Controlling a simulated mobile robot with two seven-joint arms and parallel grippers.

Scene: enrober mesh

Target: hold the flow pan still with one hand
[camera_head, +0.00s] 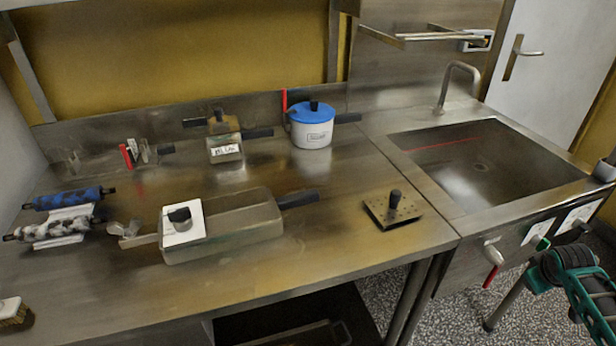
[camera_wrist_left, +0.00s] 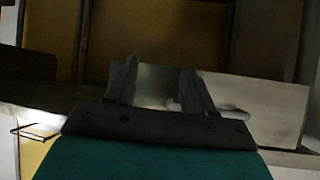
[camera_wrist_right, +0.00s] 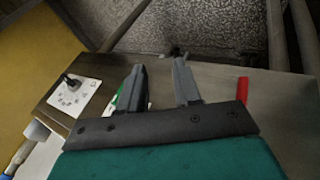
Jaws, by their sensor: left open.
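The flow pan appears to be the long rectangular metal pan (camera_head: 248,222) near the front of the steel table, with a black handle at its right end. A white plate with a black knob (camera_head: 182,222) sits over its left part. My left gripper (camera_wrist_left: 158,75) is open with nothing seen between its fingers; it is outside the head view. My right gripper (camera_wrist_right: 158,68) has its fingers apart and empty, pointing towards a steel panel. My right arm shows at the lower right of the head view, away from the pan. I cannot make out the pan in either wrist view.
A blue-lidded white pot (camera_head: 312,132), a small labelled container (camera_head: 225,148) and patterned rollers (camera_head: 68,198) stand on the table (camera_head: 330,225). A perforated plate with a black knob (camera_head: 393,210) lies right of the pan. A sink (camera_head: 475,165) is at the right.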

